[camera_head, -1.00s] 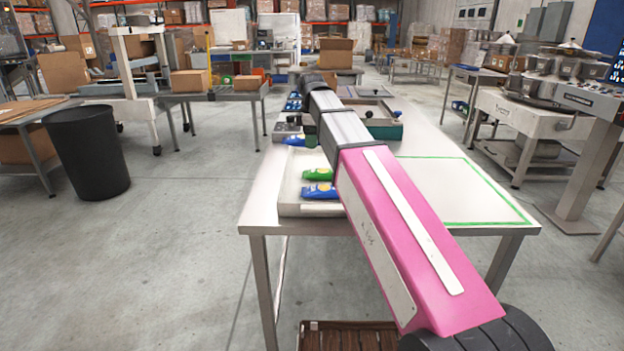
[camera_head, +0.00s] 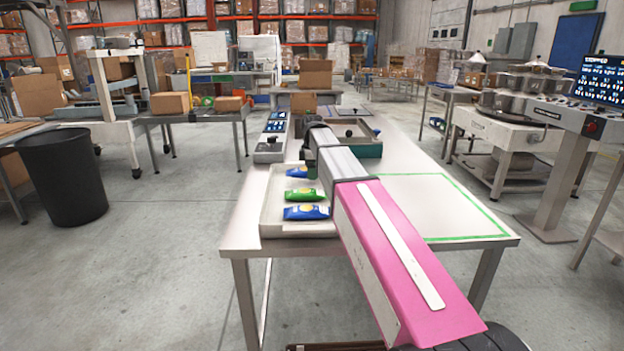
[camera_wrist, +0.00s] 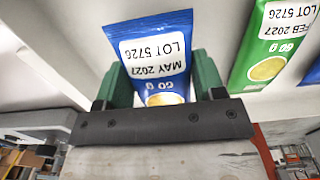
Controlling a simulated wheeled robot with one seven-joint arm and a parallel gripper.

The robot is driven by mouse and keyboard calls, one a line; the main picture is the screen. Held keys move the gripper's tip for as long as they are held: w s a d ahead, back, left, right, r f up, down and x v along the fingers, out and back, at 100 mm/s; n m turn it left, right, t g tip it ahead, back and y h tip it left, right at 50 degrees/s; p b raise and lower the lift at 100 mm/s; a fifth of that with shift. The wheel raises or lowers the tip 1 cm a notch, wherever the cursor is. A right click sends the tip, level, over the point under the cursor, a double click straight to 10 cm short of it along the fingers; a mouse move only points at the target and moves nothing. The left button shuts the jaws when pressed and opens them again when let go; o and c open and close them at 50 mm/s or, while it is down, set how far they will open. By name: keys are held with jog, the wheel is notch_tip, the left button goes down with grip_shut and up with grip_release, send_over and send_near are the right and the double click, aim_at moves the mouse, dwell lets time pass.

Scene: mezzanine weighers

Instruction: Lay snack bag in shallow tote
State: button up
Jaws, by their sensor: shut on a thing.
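The shallow tote (camera_head: 290,229) is a pale, low-walled tray at the near left of the white table. In it lie a green snack bag (camera_head: 307,208) and a blue bag (camera_head: 306,213) in front of it. My gripper (camera_wrist: 160,78), with green fingers, is shut on another blue snack bag (camera_wrist: 152,52), labelled MAY 2027, LOT 5726. This held bag appears at the tote's far part in the head view (camera_head: 298,172). The green bag is beside it in the wrist view (camera_wrist: 268,50). My arm hides most of the gripper; whether the held bag touches the floor is unclear.
A green-outlined area (camera_head: 440,200) on the right is empty. A black bin (camera_head: 62,178) stands on the floor at left.

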jog(key=shift+f, duration=1.45)
jog(key=shift+f, duration=0.15)
jog(key=o, duration=0.9)
notch_tip(320, 180, up, 12)
jog(key=shift+r, duration=0.2)
